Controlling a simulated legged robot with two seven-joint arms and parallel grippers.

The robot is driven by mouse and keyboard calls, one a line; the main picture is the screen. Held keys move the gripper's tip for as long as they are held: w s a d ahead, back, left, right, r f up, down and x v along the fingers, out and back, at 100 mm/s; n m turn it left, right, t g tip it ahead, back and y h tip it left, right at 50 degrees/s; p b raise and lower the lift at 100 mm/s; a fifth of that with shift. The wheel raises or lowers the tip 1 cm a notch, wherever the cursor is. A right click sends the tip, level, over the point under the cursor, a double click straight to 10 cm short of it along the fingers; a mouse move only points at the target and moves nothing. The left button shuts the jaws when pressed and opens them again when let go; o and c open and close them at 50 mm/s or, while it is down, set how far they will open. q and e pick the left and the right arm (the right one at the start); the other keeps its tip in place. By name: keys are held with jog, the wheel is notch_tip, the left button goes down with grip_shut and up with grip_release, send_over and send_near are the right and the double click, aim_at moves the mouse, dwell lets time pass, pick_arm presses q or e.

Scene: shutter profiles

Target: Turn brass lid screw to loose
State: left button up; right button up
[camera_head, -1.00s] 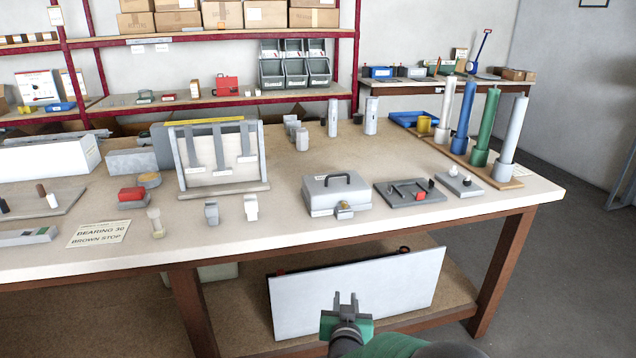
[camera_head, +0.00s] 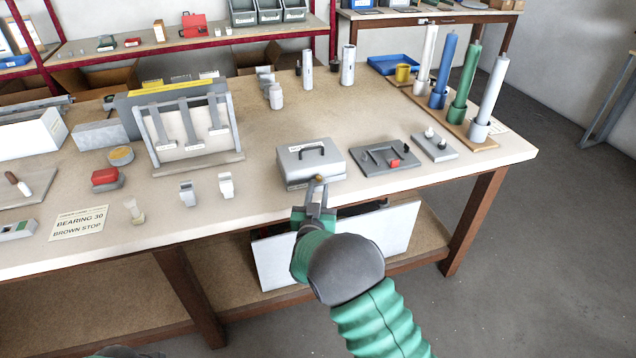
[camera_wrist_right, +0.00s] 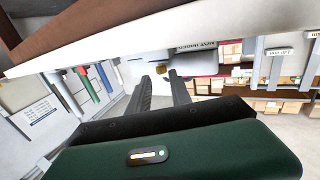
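The grey metal box (camera_head: 305,163) with a black lid handle stands near the front edge of the bench. The small brass lid screw (camera_head: 319,179) shows at the box's front, just beyond my right fingertips. My right gripper (camera_head: 317,196) is at the bench's front edge, pointing at the box. In the right wrist view its two fingers (camera_wrist_right: 163,88) are apart with nothing between them. The box (camera_wrist_right: 192,64) appears there beyond the fingertips, tilted by the view, with a brass-coloured part (camera_wrist_right: 174,73) ahead of the gap. Whether the fingers touch the screw cannot be told. My left gripper is out of view.
Right of the box lie a dark plate with a red block (camera_head: 394,163) and a grey block with knobs (camera_head: 434,147). Two small grey-white blocks (camera_head: 226,185) stand to its left. A white panel (camera_head: 400,228) leans below the bench top.

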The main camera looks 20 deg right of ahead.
aim_at(319, 179)
jog(key=x, duration=0.3)
jog(key=shift+d, duration=0.1)
jog(key=shift+w, duration=0.4)
jog(key=shift+w+a+r, duration=0.1)
jog(key=shift+w+a, duration=0.05)
jog(key=shift+a, duration=0.1)
jog(key=shift+d, duration=0.2)
grip_shut()
